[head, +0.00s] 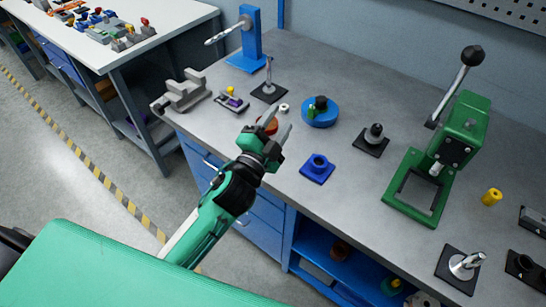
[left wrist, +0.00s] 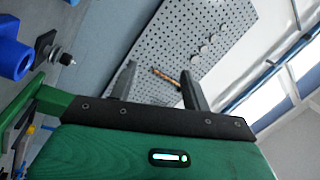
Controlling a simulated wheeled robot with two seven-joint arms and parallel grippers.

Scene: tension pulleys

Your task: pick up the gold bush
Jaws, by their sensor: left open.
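A yellow-gold cylinder that looks like the gold bush (head: 492,197) stands upright on the grey bench at the right, beside the green press, with nothing touching it. My left gripper (head: 277,123) is over the bench's front edge, left of the middle, far to the left of the bush. Its fingers are open and empty. In the left wrist view the open fingers (left wrist: 158,70) point toward a pegboard, and the bush is not seen there. My right gripper is not in view.
The green lever press (head: 440,155) stands between my left gripper and the bush. A blue flanged part (head: 317,168), a black-based post (head: 371,140) and a blue round holder (head: 320,112) stand on the bench. A chrome post (head: 463,266) is at the front right.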

